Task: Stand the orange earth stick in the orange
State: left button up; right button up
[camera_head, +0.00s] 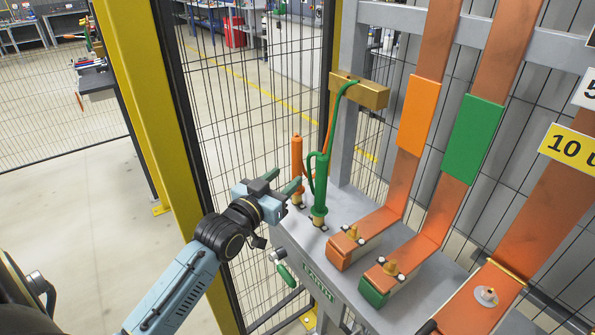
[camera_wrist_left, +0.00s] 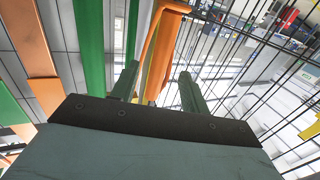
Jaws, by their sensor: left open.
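The orange earth stick (camera_head: 297,158) stands upright on the grey ledge, at its back left, with an orange cable rising to a brass block (camera_head: 360,92). The green earth stick (camera_head: 320,185) stands upright just to its right. My left gripper (camera_head: 282,181) is open at the left edge of the ledge, beside the orange stick. In the left wrist view an orange length (camera_wrist_left: 163,62), stick or cable, shows between the open fingers (camera_wrist_left: 160,72); I cannot tell its distance. The orange-sleeved copper bar (camera_head: 419,112) ends in a foot with a brass stud (camera_head: 352,232). My right gripper is out of view.
A green-sleeved copper bar (camera_head: 472,138) stands to the right of the orange one, with its own brass stud (camera_head: 391,267). A black mesh fence (camera_head: 250,110) and a yellow post (camera_head: 150,110) are close behind and left of my left arm.

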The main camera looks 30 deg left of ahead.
aim_at(294, 167)
pick_arm(q)
jog(key=shift+w+r, duration=0.15)
jog(key=shift+w, duration=3.05)
grip_shut()
